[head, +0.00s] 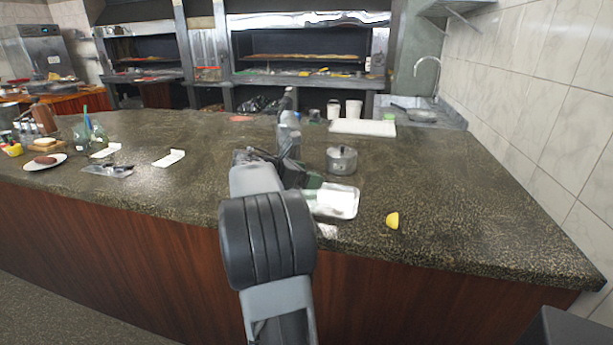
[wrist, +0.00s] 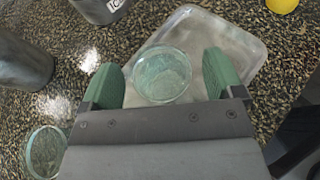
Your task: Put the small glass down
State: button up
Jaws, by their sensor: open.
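The small glass (wrist: 162,75) is a clear, greenish, round glass in the wrist view, seen from above. It appears to stand on the left part of a metal tray (wrist: 245,55), which also shows in the head view (head: 345,210). My gripper (wrist: 162,78) is open, with one green finger on each side of the glass and a gap visible at both sides. In the head view my arm hides most of the gripper, and I cannot make out the glass there.
A second clear glass (wrist: 45,152) is at the lower left of the wrist view. A dark cylinder (wrist: 22,62) stands beyond it. A lidded metal pot (head: 341,160) is behind the tray, and a yellow lemon piece (head: 393,220) lies to its right. The counter's right end is clear.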

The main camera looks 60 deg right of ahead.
jog(key=p+v, duration=0.2)
jog(key=v, duration=1)
jog(key=s+a+f+m+t+y, duration=0.2)
jog(key=a+f+m+t+y, duration=0.1)
jog(key=a, duration=0.8)
jog(key=s+a+f+m+t+y, duration=0.1)
jog(key=a+f+m+t+y, duration=0.2)
jog(key=a+f+m+y, duration=0.2)
jog(key=s+a+f+m+t+y, duration=0.2)
jog(key=a+f, duration=0.7)
jog(key=a, duration=0.8)
jog(key=shift+s+m+t+y, duration=0.3)
jog(key=shift+m+t+y, duration=0.2)
jog(key=shift+m+y, duration=0.7)
